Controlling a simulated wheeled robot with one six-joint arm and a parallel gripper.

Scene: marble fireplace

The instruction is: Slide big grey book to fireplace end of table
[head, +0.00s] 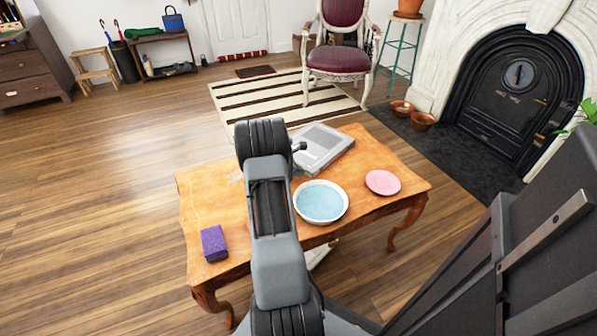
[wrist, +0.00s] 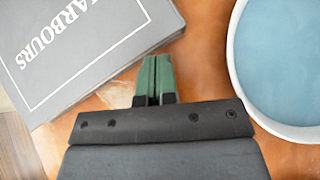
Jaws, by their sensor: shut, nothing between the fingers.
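The big grey book (head: 324,146) lies flat on the wooden table (head: 215,196), at its far side right of the middle. In the wrist view the book (wrist: 90,45) fills the upper left, its pale lettering partly cut off. My gripper (wrist: 156,58) is shut and empty, with green fingertips at the near edge of the book. I cannot tell whether they touch it. The fireplace (head: 515,88) stands beyond the table's right end.
A white bowl with a blue inside (head: 321,201) stands in front of the book, close right of my gripper in the wrist view (wrist: 285,60). A pink plate (head: 382,182) lies near the right end. A purple block (head: 214,243) sits at the front left. The table's far right corner is bare.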

